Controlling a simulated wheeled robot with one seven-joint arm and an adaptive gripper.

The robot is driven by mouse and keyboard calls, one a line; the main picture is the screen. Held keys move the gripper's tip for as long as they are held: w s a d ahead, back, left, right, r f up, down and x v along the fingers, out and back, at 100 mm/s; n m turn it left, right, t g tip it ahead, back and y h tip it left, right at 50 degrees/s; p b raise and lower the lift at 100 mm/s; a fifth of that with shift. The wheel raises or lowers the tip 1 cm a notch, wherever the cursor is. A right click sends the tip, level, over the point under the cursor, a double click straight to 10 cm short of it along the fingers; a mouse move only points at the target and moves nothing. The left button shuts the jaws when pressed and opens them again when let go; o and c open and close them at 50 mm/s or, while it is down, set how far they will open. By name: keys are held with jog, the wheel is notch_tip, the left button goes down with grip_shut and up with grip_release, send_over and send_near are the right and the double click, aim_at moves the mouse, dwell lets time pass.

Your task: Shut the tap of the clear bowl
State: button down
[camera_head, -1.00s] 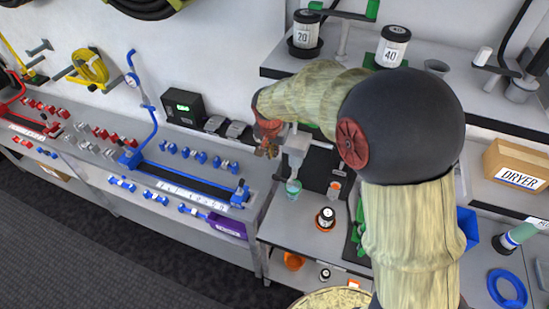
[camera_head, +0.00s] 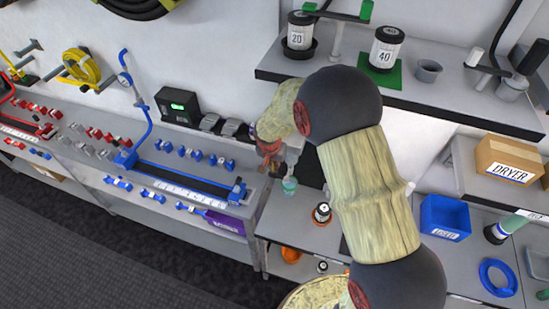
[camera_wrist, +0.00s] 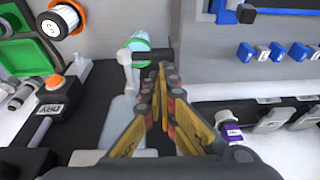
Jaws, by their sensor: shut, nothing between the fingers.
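A pale green clear vessel (camera_head: 290,186), likely the clear bowl, sits by a light grey fixture (camera_head: 293,157) at the left end of the grey bench. In the wrist view the vessel (camera_wrist: 139,42) is beyond my fingertips, beside a white fitting (camera_wrist: 125,57) with a dark bar (camera_wrist: 146,58) that may be the tap handle. My gripper (camera_head: 268,150) is beside the fixture in the head view. In the wrist view my gripper (camera_wrist: 163,73) is shut and empty, its fingertips close to the dark bar. I cannot tell whether they touch. The tap's position is unclear.
A jar with an orange ring (camera_head: 322,213) stands right of the vessel. Above is a shelf with jars marked 20 (camera_head: 300,32) and 40 (camera_head: 386,50). A blue-fitted manifold bench (camera_head: 180,180) lies to the left. A blue bin (camera_head: 445,216) stands at right.

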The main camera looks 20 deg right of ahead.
jog(key=shift+f, duration=0.55)
jog(key=f+b, duration=0.1)
jog(key=b, duration=0.1)
jog(key=shift+w+a+f+b, duration=0.1)
jog(key=shift+a+f+b, duration=0.05)
jog(key=shift+b, duration=0.25)
notch_tip(320, 180, up, 5)
jog(key=shift+w+p, duration=0.1)
jog(key=shift+p, duration=1)
jog(key=b+v, duration=0.1)
jog(key=v, duration=0.8)
jog(key=shift+a, duration=0.35)
